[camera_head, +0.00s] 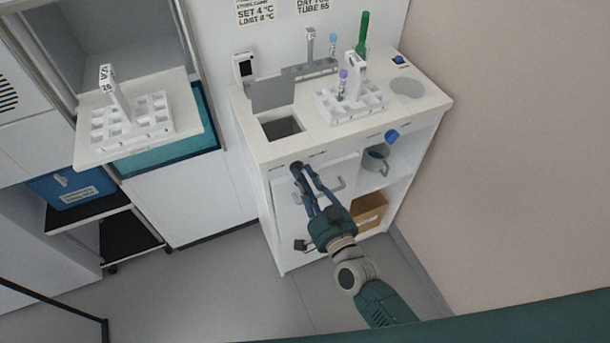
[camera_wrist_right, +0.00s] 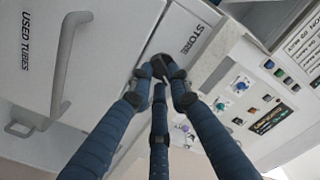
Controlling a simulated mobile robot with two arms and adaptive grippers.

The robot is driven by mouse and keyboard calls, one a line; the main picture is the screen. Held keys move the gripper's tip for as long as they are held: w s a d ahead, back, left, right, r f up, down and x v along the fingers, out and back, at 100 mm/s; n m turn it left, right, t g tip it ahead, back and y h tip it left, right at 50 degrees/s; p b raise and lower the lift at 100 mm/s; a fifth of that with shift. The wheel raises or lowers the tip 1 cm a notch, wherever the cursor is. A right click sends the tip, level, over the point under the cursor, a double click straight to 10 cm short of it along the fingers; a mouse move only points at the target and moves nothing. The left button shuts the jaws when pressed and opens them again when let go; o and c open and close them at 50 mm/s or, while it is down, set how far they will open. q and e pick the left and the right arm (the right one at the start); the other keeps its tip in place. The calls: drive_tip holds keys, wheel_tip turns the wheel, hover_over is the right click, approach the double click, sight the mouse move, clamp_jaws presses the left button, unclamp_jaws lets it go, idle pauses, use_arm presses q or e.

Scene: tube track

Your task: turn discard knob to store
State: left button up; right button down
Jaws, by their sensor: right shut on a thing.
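The dark discard knob (camera_head: 296,165) is on the front edge of the white counter, at its left end, below the square opening. In the right wrist view the dark knob (camera_wrist_right: 158,63) sits beside a label reading STORE. My right gripper (camera_head: 302,174) reaches up to it from below, and its blue fingers close around it. In the right wrist view the fingertips of my right gripper (camera_wrist_right: 160,78) are shut on the knob and hide much of it. Which way the knob points cannot be told. My left gripper is not in view.
A blue knob (camera_head: 392,136) is farther right on the counter front. A white tube rack (camera_head: 350,101) stands on the counter (camera_head: 432,100). Another rack (camera_head: 132,122) is on the shelf at left. A door handle (camera_wrist_right: 66,62) labelled USED TUBES is near the fingers. A mug (camera_head: 376,160) stands below.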

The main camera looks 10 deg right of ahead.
drive_tip(key=n+p, duration=0.1)
drive_tip(key=n, duration=0.1)
drive_tip(key=n+p, duration=0.1)
drive_tip(key=n, duration=0.1)
drive_tip(key=n+p, duration=0.1)
drive_tip(key=n, duration=0.2)
drive_tip(key=shift+r, duration=0.25)
drive_tip(key=n+p, duration=0.1)
drive_tip(key=n, duration=0.2)
drive_tip(key=shift+a+n, duration=0.1)
drive_tip(key=shift+n, duration=0.2)
drive_tip(key=shift+s+a+n+p, duration=0.1)
drive_tip(key=shift+n+p, duration=0.2)
drive_tip(key=shift+n, duration=1.4)
drive_tip(key=c, duration=1.6)
unclamp_jaws()
drive_tip(key=shift+c, duration=0.2)
